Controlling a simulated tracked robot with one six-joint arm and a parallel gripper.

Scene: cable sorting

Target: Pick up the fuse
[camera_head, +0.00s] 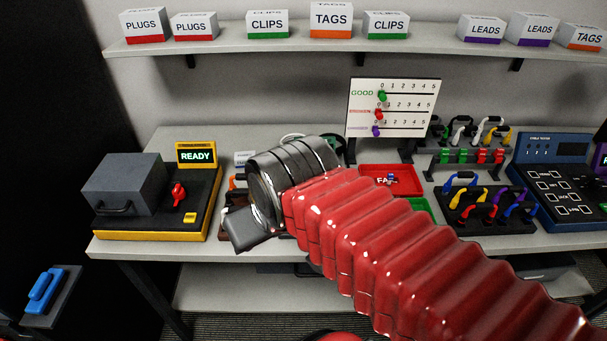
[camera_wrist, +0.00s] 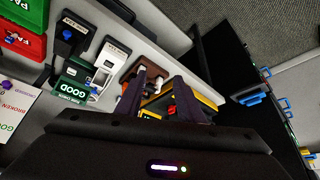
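My gripper (camera_head: 249,230) hangs over the front left part of the bench, beside the black and yellow machine. In the wrist view its two dark fingers (camera_wrist: 160,77) stand apart with nothing clearly held between them. A brown block (camera_wrist: 147,72) with small white-ended pieces lies just beyond the fingertips. One of these pieces may be the fuse, but I cannot tell for sure. In the head view my arm and gripper hide most of this area.
The machine with a READY display (camera_head: 197,155), a red lever (camera_head: 178,195) and a grey box (camera_head: 124,184) stands left. A red tray (camera_head: 375,170), racks of coloured cables (camera_head: 487,204) and a blue tester (camera_head: 555,180) stand right. A shelf of labelled boxes runs above.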

